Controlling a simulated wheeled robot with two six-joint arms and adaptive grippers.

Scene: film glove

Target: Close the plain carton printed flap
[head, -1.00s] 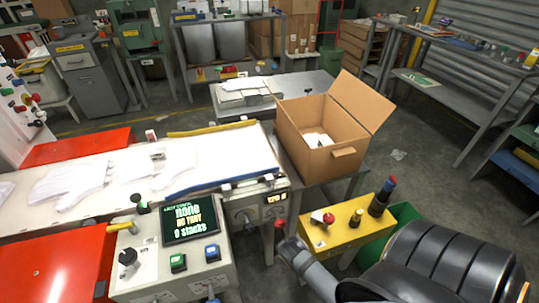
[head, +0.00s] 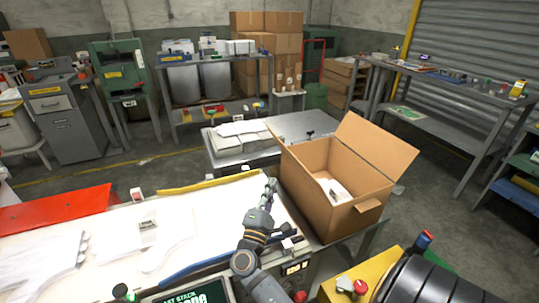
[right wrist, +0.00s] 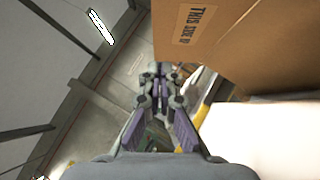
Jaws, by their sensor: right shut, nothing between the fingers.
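The open brown carton (head: 337,216) stands right of the middle in the head view, with white items inside. A large flap (head: 376,150) stands up and leans outward on its right side, and a small flap (head: 367,203) sticks out at the front. My right gripper (head: 271,184) is shut and empty, just left of the carton above the white work surface. In the right wrist view, a brown carton panel (right wrist: 245,45) with a "THIS SIDE" label is right of the gripper (right wrist: 160,70); contact cannot be told. My left gripper is not in view.
A grey table (head: 290,126) with white stacks stands behind the carton. A yellow box (head: 362,284) with knobs is in front of it, beside a black roller-like thing (head: 430,282). Grey floor lies open to the right.

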